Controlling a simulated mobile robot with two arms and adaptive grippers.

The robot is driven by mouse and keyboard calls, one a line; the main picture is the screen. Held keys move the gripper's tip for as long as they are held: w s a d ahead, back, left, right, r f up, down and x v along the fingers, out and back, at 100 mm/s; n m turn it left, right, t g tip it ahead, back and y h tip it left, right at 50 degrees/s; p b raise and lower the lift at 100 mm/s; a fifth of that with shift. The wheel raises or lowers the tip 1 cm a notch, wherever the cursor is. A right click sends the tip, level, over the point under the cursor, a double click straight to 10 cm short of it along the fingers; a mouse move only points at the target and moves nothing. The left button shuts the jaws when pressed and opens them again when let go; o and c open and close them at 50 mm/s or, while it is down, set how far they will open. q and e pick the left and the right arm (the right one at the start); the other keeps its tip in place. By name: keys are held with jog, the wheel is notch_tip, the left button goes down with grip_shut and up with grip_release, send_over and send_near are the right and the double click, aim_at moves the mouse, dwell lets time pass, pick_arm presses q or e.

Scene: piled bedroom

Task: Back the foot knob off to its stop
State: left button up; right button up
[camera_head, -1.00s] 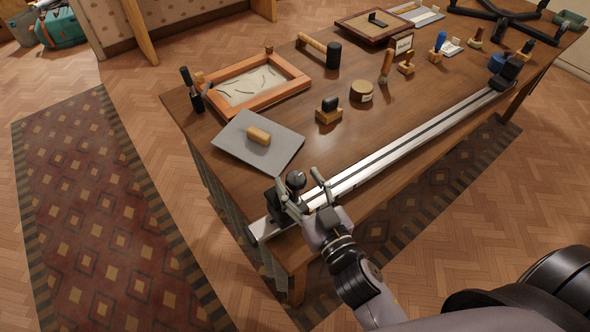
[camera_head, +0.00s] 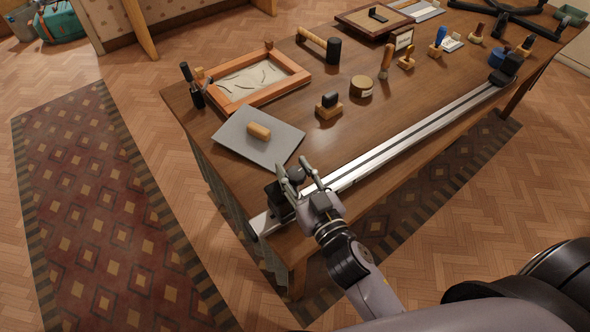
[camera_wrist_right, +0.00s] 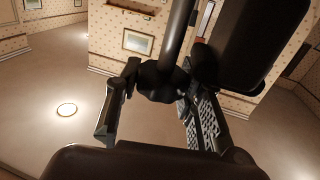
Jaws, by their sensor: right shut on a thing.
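A long grey metal rail (camera_head: 400,133) lies along the front edge of the wooden table. A black foot block (camera_head: 277,205) stands on its near end, with a dark round knob (camera_head: 296,175) beside its top. My right gripper (camera_head: 294,167) is at the knob, one finger on each side, shut on it. In the right wrist view the black knob (camera_wrist_right: 161,82) on a dark stem sits between the fingers (camera_wrist_right: 155,112). The contact faces are partly hidden. My left gripper is not in view.
A grey plate (camera_head: 235,145) with a wooden block (camera_head: 259,131) lies just behind the foot. A framed tray (camera_head: 299,78), a mallet (camera_head: 333,50), stamps and a round tin (camera_head: 361,86) stand farther back. The table strip right of the gripper, behind the rail, is clear.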

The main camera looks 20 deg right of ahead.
jog(key=c, duration=0.5)
